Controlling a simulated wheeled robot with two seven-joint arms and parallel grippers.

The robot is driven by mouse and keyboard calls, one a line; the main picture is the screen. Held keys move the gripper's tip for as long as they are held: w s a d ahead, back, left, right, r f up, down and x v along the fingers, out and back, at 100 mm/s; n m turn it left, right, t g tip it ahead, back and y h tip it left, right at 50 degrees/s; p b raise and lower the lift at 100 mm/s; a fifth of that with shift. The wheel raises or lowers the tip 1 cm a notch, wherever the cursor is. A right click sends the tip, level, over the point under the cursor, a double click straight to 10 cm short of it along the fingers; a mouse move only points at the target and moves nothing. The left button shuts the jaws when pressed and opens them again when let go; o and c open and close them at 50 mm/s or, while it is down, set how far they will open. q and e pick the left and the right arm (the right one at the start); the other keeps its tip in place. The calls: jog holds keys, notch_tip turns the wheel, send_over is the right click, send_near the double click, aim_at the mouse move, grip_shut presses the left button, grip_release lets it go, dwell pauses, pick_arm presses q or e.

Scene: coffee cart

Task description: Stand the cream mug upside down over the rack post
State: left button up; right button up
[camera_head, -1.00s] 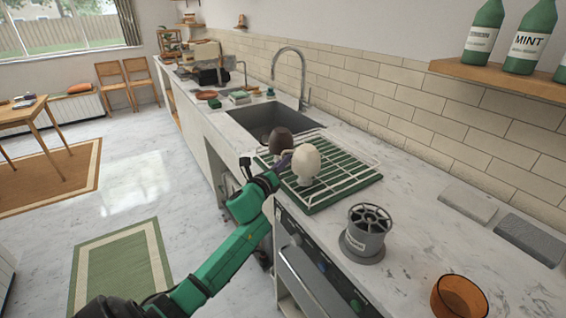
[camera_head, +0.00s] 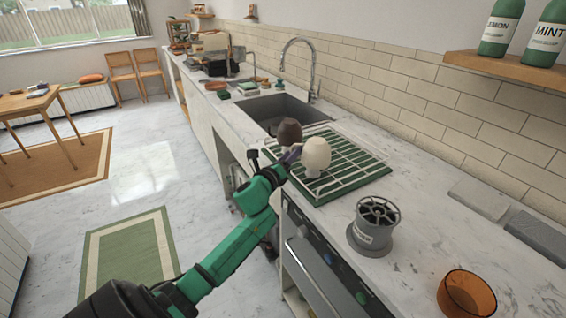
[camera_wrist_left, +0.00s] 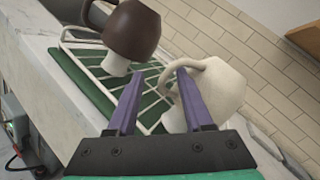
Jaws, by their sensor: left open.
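The cream mug (camera_head: 316,153) is upside down over the drying rack (camera_head: 365,171), with a pale post showing below it. In the left wrist view, the cream mug (camera_wrist_left: 220,92) has its handle facing my gripper. My left gripper (camera_head: 292,154) is open beside the mug on its handle side. In the wrist view, the purple fingers of my left gripper (camera_wrist_left: 158,88) are apart, with the right finger near the handle; whether they touch is unclear. A dark brown mug (camera_head: 289,132) is also upside down on the rack behind. My right gripper is out of view.
A grey slotted holder (camera_head: 375,226) and an amber glass (camera_head: 467,294) stand on the counter in front. The sink (camera_head: 270,109) lies behind the rack. A tiled wall borders the right, with a bottle shelf (camera_head: 510,68) above.

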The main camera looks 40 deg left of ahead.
pick_arm(q)
jog(key=s+d+b, duration=0.1)
jog(key=s+d, duration=0.1)
jog(key=s, duration=1.2)
jog(key=shift+b, duration=0.4)
jog(key=s+a+f+n+g, duration=0.1)
jog(key=s+f+n+g, duration=0.2)
jog(key=f, duration=0.8)
jog(key=s+f+n+g, duration=0.15)
jog(key=f+n, duration=0.35)
jog(key=f, duration=0.7)
jog(key=s+a+f+n+g, duration=0.1)
jog(key=s+f+n+g, duration=0.2)
jog(key=f, duration=0.8)
jog(key=s+d+f+n+g+h, duration=0.1)
jog(key=s+d+f+n+g, duration=0.25)
jog(key=s+f, duration=0.45)
jog(key=s+d+f+n+g+h, duration=0.15)
jog(key=s+d+f+n, duration=0.3)
jog(key=f, duration=0.55)
jog(key=s+d+f+n+g, duration=0.2)
jog(key=s+d+f, duration=0.1)
jog(key=s, duration=0.4)
jog(key=s+d+f+n+g, duration=0.2)
jog(key=s+d+f+n, duration=0.1)
jog(key=s, duration=0.5)
jog(key=shift+d+f, duration=0.25)
jog(key=shift+f, duration=0.05)
